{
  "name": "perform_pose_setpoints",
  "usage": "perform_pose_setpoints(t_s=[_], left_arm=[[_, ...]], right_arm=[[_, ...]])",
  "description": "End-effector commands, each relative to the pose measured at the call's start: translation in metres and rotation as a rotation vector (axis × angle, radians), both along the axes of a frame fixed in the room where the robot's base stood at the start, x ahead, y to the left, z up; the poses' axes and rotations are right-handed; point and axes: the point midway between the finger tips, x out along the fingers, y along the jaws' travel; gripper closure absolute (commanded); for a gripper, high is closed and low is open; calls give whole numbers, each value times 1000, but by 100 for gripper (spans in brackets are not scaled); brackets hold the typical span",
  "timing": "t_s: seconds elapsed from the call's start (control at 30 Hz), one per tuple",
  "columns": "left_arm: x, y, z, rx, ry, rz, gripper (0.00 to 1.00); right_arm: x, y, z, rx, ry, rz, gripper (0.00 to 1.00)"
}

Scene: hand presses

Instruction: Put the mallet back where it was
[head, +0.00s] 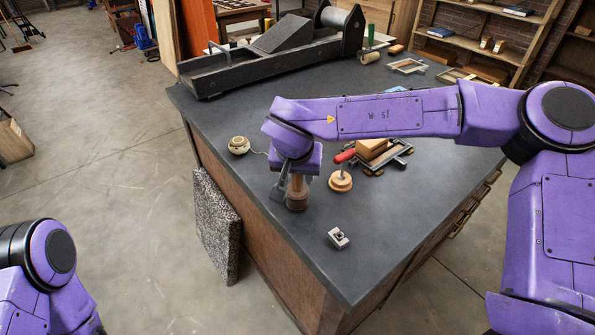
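The mallet (297,198), with a dark brown round head and a lighter wooden handle, stands upright on the dark grey bench top (250,205), head down. My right gripper (291,182) is right over it, pointing down, with the handle at its fingers. One grey finger shows on the left of the handle. The other finger is hidden, so I cannot tell whether the grip is closed. My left gripper is out of view; only part of my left arm shows at the lower left.
Near the mallet are a round wooden knob tool (340,181), a small metal block (338,238), a twine ball (239,145), and a red-handled roller (345,156) beside a frame with wooden blocks (372,149). A large black press (275,55) fills the back. The front corner is mostly clear.

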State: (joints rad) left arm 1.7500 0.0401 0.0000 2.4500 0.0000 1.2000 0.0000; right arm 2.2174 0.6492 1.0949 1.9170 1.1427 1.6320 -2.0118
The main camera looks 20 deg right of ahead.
Motion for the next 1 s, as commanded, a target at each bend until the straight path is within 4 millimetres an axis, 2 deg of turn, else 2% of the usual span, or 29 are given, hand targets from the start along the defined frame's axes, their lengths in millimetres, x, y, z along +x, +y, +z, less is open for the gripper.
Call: perform_pose_setpoints(t_s=[0.37,0.47,0.8,1.0], left_arm=[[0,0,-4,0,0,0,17],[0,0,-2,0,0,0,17],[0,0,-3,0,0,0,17],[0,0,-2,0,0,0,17]], right_arm=[[0,0,3,0,-1,-1,44],[-5,3,19,0,-5,0,44],[-34,16,96,-1,-4,-1,44],[-42,19,113,-1,0,0,44]])
